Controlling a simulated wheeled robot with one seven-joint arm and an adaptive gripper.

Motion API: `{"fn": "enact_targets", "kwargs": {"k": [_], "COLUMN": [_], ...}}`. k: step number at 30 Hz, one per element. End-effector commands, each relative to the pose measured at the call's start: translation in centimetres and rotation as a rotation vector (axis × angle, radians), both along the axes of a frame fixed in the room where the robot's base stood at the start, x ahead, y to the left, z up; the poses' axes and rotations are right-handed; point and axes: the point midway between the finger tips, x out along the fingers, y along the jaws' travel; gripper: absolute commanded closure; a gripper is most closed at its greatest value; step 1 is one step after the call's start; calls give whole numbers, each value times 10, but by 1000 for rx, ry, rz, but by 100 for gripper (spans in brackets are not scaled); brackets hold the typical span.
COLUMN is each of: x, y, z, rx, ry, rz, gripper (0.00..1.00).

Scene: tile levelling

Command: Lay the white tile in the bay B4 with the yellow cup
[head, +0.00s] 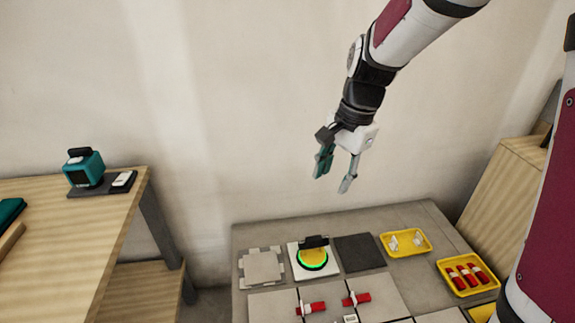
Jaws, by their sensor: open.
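The yellow cup (313,262), a round suction cup with a green ring and a black handle, sits on the white tile (297,267) at the back of the work table. A dark square bay (360,253) lies just right of that tile; I can read no label, so I cannot tell whether it is B4. My gripper (336,183) is open and empty, its fingers pointing down, well above and behind the table against the wall. It touches nothing.
Grey tiles (262,267) lie stacked to the left. Yellow trays hold white pieces (405,243) and red pieces (466,275). A wooden bench (60,230) with a teal device (84,168) stands left. The air around my gripper is free.

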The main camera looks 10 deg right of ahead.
Motion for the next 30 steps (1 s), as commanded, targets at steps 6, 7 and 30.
{"fn": "enact_targets", "kwargs": {"k": [6, 7, 30], "x": [67, 74, 114], "y": [-2, -2, -8], "z": [-118, -132, -275], "rx": [-39, -47, -109], "ry": [90, 100, 137], "rz": [-264, -298, -516], "gripper": [58, 58, 58]}}
